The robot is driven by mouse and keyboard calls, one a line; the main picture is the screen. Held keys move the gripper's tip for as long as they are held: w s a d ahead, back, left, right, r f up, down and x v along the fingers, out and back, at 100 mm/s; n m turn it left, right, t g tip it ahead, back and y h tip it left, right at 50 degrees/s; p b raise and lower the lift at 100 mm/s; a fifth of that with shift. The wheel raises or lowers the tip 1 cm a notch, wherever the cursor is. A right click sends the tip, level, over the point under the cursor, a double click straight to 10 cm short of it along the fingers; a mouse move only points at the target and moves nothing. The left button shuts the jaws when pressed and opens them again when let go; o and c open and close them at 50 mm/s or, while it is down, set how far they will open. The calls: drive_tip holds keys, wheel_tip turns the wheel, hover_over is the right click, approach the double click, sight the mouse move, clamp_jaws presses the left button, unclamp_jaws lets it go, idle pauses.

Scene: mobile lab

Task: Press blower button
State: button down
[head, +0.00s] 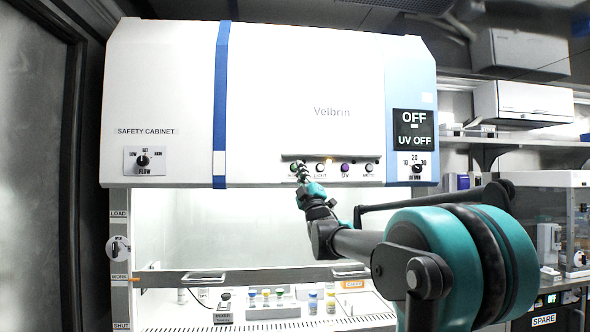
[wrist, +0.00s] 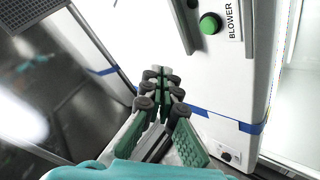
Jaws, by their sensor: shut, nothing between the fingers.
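The blower button is a round green button (wrist: 210,23) beside a "BLOWER" label (wrist: 233,20) in the wrist view. In the head view the green button (head: 294,167) is the leftmost in the row under the cabinet's front panel, partly covered by my gripper. My gripper (head: 302,170) is shut and empty, with its tip at this button in the head view. In the wrist view my gripper (wrist: 161,74) points toward the white cabinet face, its fingertips lying left of and below the green button. I cannot tell whether they touch the panel.
A light button (head: 320,168), a purple UV button (head: 345,169) and a mute button (head: 369,168) sit to the right. The display (head: 414,129) reads "OFF" and "UV OFF". The sash handle bar (head: 250,276) and small vials (head: 266,297) are below.

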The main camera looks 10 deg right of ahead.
drive_tip(key=w, duration=0.8)
drive_tip(key=shift+w, duration=0.2)
drive_tip(key=shift+w, duration=0.1)
idle(1.2)
drive_tip(key=shift+w, duration=0.35)
drive_tip(key=shift+w, duration=0.5)
idle(0.8)
drive_tip(key=shift+s, duration=0.95)
drive_tip(key=shift+s, duration=2.5)
drive_tip(key=shift+f, duration=0.15)
